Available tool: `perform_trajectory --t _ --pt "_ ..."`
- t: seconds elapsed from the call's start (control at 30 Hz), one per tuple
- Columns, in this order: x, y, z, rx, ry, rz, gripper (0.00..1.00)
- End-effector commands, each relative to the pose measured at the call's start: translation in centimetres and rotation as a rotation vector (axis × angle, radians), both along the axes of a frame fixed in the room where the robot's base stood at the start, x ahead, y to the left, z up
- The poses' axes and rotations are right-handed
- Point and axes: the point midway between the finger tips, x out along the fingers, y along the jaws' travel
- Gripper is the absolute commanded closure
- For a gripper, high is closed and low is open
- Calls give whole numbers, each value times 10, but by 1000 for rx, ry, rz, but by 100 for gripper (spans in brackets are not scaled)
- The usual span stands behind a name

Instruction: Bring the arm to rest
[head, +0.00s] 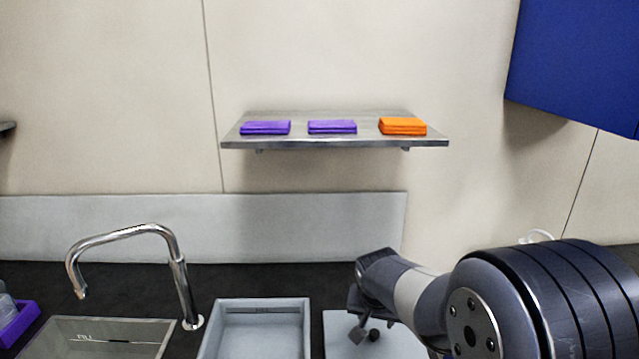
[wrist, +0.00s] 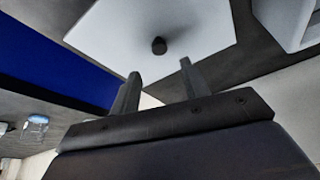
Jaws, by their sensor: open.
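My arm reaches in from the lower right of the head view, low over the dark counter. In the wrist view my gripper (wrist: 160,82) has its two fingers apart, with nothing between them. Beyond the fingertips is a pale board (wrist: 205,25) with a small dark knob (wrist: 159,45) on it. In the head view the pale board (head: 340,340) lies on the counter, partly hidden by my arm, and the knob (head: 374,335) shows near my wrist. The gripper appears apart from the board.
A grey basin (head: 304,325) stands left of the board. Further left are a tall faucet (head: 178,270) and a sink (head: 75,326). A wall shelf (head: 335,142) holds purple and orange folded cloths. A blue cabinet (head: 575,60) hangs at upper right.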

Motion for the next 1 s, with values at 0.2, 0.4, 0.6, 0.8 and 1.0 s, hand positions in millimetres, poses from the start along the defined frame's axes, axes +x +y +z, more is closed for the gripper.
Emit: perform_trajectory --t 0.2,0.4,0.6,0.8,1.0 --pt "13 -5 -37 -1 4 -1 56" --pt "24 -8 -65 -1 4 -1 56" --pt "29 -9 -68 0 -4 -1 56" --pt "29 -9 -58 0 -2 -1 56" --pt "29 -9 -57 0 0 0 56"
